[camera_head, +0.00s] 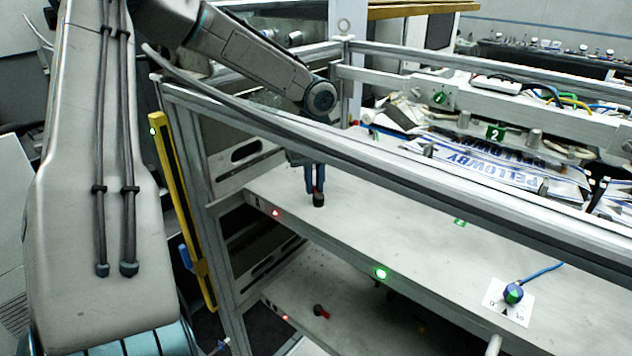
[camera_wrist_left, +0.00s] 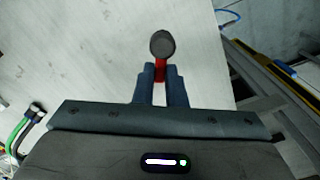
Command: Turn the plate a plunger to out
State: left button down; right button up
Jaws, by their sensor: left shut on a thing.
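The plunger shows in the left wrist view as a round black knob (camera_wrist_left: 162,43) on a short red stem (camera_wrist_left: 161,70). My left gripper (camera_wrist_left: 160,78) is shut on the red stem, with one blue-grey finger on each side and the knob beyond the fingertips. In the head view my left gripper (camera_head: 315,182) reaches down behind the front rail to the left end of the upper shelf, and the black knob (camera_head: 318,199) shows just below its fingers. The plunger's base and any plate markings beside it are hidden. My right gripper is not in view.
A metal rail (camera_head: 400,180) crosses in front of my left arm. The grey upper shelf (camera_head: 400,230) is mostly bare. A blue-green knob (camera_head: 513,293) with a dial card stands at right. A red-and-black part (camera_head: 321,311) is on the lower level. Printed labels (camera_head: 490,165) lie behind.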

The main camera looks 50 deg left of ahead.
pick_arm(q)
jog(key=shift+r, duration=0.1)
dwell(0.4)
jog(key=c, duration=1.5)
grip_release()
jog(key=shift+r, duration=0.3)
notch_tip(320, 180, up, 10)
jog(key=b, duration=0.3)
jog(key=shift+r, duration=0.1)
